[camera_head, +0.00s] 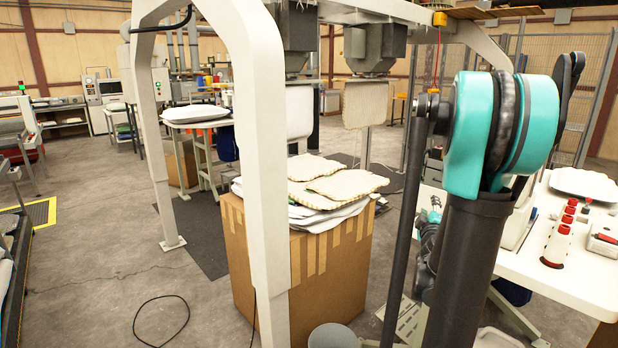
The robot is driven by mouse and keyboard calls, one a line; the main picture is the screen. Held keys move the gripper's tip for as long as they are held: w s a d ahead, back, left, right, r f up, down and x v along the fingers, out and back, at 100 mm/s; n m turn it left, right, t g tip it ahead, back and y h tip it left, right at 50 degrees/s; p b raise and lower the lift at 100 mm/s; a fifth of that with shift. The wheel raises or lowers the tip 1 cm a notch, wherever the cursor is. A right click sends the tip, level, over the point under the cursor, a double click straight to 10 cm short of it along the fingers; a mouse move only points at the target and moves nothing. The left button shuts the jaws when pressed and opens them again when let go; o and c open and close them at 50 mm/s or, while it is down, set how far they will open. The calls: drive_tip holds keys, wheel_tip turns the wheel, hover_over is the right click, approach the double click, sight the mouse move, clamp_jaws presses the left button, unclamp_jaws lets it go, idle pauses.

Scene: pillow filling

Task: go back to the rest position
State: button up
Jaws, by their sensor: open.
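My arm stands at the right of the head view, with a teal joint above a thick dark link and a thin dark rod beside it. I cannot make out my gripper or its fingertips. A stack of flat, cream-edged pillow covers (345,186) lies on a cardboard box (335,262) left of my arm. A pale cover (369,104) hangs below a grey filling head (376,48). Another pale piece (299,111) hangs beneath the head to its left, partly hidden by the white frame.
A white frame post (262,150) stands in front of the box. A white table (580,270) with red-topped cones (559,243) is at right. A grey round bin (333,337) stands at the bottom. A black cable (162,321) lies on open floor at left.

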drive_tip(key=s+a+f+m+g+y, duration=0.3)
drive_tip(key=s+a+f+g, duration=0.3)
drive_tip(key=s+a+f, duration=0.4)
drive_tip(key=s+a+f+m+g+y, duration=0.3)
drive_tip(key=s+a+f+m+g, duration=0.3)
drive_tip(key=s, duration=0.9)
drive_tip(key=a+f+g, duration=0.1)
drive_tip(key=a+f, duration=0.2)
drive_tip(key=a, duration=0.2)
drive_tip(key=shift+s+f+m, duration=0.3)
drive_tip(key=shift+s+f, duration=0.1)
drive_tip(key=shift+d, duration=0.1)
